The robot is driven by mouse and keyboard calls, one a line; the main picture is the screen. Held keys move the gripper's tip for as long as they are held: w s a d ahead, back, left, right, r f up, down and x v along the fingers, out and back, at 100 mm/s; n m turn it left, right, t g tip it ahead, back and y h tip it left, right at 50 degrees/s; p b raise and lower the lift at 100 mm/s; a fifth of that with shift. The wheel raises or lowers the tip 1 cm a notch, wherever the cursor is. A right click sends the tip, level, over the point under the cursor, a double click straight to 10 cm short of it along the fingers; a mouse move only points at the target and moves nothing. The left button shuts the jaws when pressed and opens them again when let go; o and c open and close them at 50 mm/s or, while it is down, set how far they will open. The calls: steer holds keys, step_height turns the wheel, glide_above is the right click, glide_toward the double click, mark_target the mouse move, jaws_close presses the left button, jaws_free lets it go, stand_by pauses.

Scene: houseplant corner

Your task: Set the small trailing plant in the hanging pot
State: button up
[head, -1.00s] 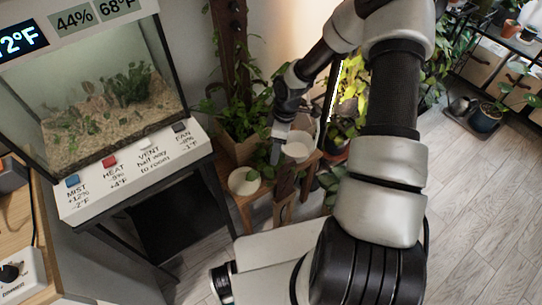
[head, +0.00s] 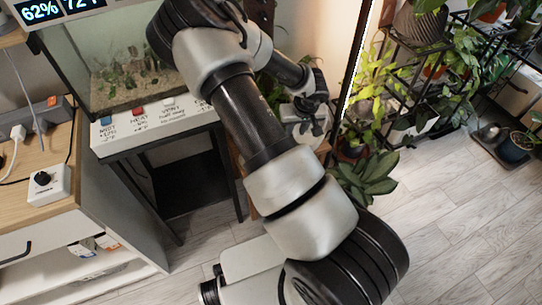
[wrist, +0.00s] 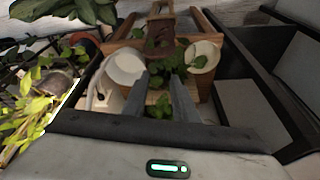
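In the wrist view the two fingers of my gripper (wrist: 164,82) stand apart, with no object clearly clamped between them. Green trailing leaves (wrist: 172,62) show just beyond the fingertips, and more leaves show lower between the fingers; I cannot tell whether they touch. Any pot under these leaves is hidden. A cream pot (wrist: 204,53) with a leaf over its rim is right of the fingertips. I cannot tell whether it is the hanging pot. In the head view my gripper (head: 311,127) is beside the wooden stand, and my arm hides the pots there.
A white rounded vessel (wrist: 124,66) is left of the fingers on the wooden stand (wrist: 206,24). A terrarium (head: 133,82) on a dark frame is left of my arm. Leafy floor plants (head: 362,180) grow to the right. The wooden floor (head: 440,220) at right is clear.

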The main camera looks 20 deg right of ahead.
steer(key=b+x, duration=0.1)
steer(key=x, duration=0.4)
steer(key=w+d+b+x, duration=0.1)
steer(key=x, duration=0.5)
steer(key=b+x, duration=0.1)
steer(key=x, duration=0.4)
steer(key=shift+w+d, duration=0.2)
steer(key=shift+w, duration=0.25)
steer(key=shift+t, duration=0.3)
jaws_close()
steer(key=shift+r, duration=0.1)
stand_by(0.3)
